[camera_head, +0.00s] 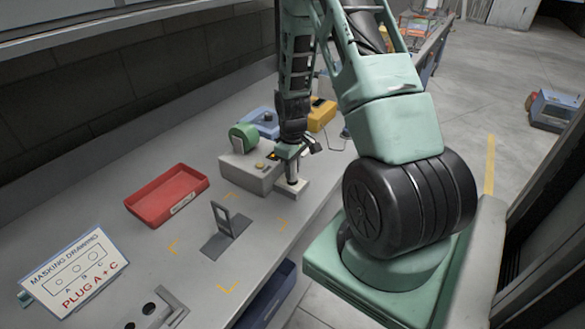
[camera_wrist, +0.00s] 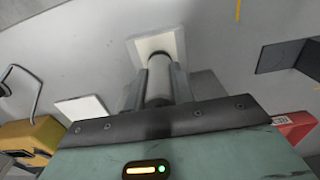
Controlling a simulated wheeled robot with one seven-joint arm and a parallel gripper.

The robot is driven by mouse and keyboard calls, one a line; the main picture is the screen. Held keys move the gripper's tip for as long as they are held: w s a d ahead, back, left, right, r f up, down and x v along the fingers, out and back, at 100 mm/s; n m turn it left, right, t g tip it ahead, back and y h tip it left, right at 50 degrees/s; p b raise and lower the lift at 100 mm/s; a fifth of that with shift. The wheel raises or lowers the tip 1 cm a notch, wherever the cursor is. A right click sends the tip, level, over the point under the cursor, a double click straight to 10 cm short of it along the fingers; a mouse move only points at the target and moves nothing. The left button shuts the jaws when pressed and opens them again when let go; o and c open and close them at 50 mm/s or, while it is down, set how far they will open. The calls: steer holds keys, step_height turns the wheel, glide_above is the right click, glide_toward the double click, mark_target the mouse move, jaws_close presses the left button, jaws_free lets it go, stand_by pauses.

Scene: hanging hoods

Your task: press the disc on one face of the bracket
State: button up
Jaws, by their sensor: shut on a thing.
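The bracket (camera_head: 225,213) is a grey upright plate with an opening, standing on a dark flat base on the bench. It lies left of and nearer than my gripper. In the wrist view, a dark plate (camera_wrist: 285,57) at the right seems to be part of it. I cannot make out a disc on its faces. My gripper (camera_head: 291,153) points down at the bench and is shut on a pale cylinder (camera_wrist: 158,79). The cylinder's far end is at a pale square block (camera_wrist: 140,49); I cannot tell whether they are joined or only touching.
A grey box with a green roll (camera_head: 243,136) stands close left of my gripper. Blue (camera_head: 258,122) and yellow (camera_head: 321,114) devices stand behind. A red tray (camera_head: 160,202) and a "PLUG A + C" sign (camera_head: 75,270) lie left. Yellow corner marks surround the bracket, with clear bench around it.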

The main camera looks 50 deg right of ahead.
stand_by(0.4)
steer(key=shift+r+p, duration=2.75)
steer(key=shift+r, duration=0.75)
